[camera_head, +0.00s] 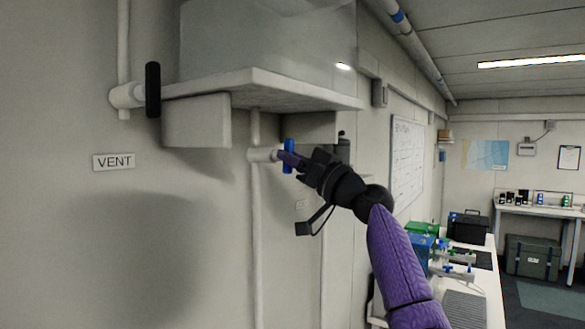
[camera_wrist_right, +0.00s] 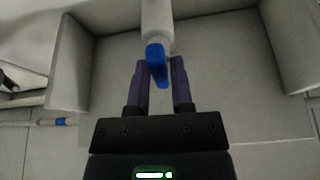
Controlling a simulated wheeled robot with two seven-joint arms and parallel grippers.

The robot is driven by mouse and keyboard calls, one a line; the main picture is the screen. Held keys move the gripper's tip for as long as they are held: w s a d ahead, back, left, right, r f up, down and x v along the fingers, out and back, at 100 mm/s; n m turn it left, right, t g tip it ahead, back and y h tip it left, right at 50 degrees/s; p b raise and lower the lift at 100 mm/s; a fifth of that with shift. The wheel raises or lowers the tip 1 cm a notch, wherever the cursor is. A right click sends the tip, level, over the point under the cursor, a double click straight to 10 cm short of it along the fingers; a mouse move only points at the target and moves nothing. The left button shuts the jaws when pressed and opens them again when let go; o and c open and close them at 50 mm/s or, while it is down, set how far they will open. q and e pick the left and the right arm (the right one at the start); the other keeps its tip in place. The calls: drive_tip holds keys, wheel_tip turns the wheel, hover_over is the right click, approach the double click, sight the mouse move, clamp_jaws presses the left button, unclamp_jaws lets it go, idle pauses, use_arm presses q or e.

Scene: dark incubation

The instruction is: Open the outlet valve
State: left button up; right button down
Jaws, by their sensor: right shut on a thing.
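The outlet valve is a white fitting on a vertical pipe under the wall shelf, with a blue handle (camera_head: 289,146). The handle stands about upright in the head view. My right gripper (camera_head: 287,158) reaches it from the right, its purple fingers at the handle. In the right wrist view, the blue handle (camera_wrist_right: 156,62) lies between the two fingers of my right gripper (camera_wrist_right: 160,76), which is shut on it. The fingers partly hide the handle. My left gripper is not in view.
A white shelf (camera_head: 250,88) with a clear tank (camera_head: 265,40) sits just above the valve. A black-handled valve (camera_head: 153,90) is at the left above a VENT sign (camera_head: 114,161). A bench with boxes (camera_head: 420,228) stands at the right. Open floor lies beyond.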

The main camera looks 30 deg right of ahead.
drive_tip(key=shift+f+n+y, duration=0.1)
drive_tip(key=shift+n+y, duration=0.3)
drive_tip(key=shift+n, duration=0.7)
drive_tip(key=c, duration=0.6)
unclamp_jaws()
drive_tip(key=b+v, duration=0.6)
drive_tip(key=v, duration=0.4)
drive_tip(key=shift+d, duration=0.1)
